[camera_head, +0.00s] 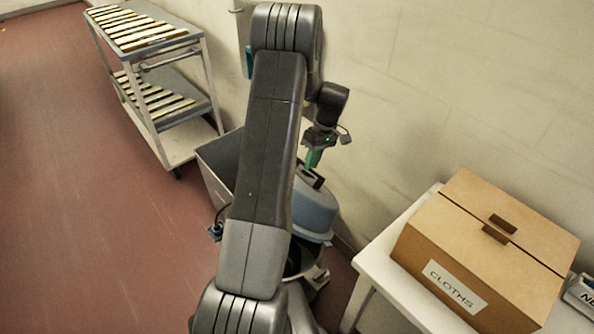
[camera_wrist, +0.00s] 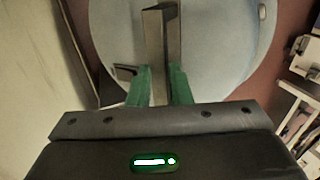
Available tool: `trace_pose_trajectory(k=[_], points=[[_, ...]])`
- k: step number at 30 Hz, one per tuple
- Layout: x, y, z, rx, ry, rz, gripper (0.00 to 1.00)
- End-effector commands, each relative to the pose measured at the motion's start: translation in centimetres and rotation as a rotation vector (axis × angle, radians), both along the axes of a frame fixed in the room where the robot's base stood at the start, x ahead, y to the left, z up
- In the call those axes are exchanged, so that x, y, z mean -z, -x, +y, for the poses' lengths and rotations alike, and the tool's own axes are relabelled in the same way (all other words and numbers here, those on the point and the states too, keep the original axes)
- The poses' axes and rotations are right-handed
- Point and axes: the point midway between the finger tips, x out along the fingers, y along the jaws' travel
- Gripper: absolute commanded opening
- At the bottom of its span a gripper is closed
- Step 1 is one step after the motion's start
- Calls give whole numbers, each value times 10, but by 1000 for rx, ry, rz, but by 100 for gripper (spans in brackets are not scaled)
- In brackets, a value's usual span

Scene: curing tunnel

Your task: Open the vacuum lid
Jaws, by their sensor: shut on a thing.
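The vacuum lid (camera_head: 316,207) is a blue-grey dome with a handle on top, partly hidden behind my arm in the head view. In the wrist view the lid (camera_wrist: 215,50) fills the upper middle as a round pale blue shape. Its bar-like handle (camera_wrist: 160,50) runs between my green fingers. My gripper (camera_wrist: 160,85) is shut on this handle; in the head view my gripper (camera_head: 312,160) reaches down onto the lid's top. A dark vacuum body (camera_head: 300,262) shows below the lid's rim. I cannot tell whether the rim is seated or raised.
A grey bin (camera_head: 212,170) stands left of the vacuum, partly behind my arm. A slatted cart (camera_head: 150,70) is at the upper left. A cardboard box marked CLOTHS (camera_head: 480,250) sits on a white table (camera_head: 385,290) at the right. The wall is close behind; red floor is clear at left.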

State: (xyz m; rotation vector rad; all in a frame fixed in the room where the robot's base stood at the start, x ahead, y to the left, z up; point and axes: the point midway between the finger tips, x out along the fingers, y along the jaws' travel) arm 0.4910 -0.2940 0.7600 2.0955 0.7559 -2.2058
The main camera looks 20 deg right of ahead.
Motion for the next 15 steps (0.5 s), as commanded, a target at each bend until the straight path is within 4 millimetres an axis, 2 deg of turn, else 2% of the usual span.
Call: trace_pose_trajectory(k=[1,9,15], points=[[11,-1,-11,9,-29,17,0],[14,-12,-45,6,-40,24,0],[18,-18,-63,8,-43,27,0]])
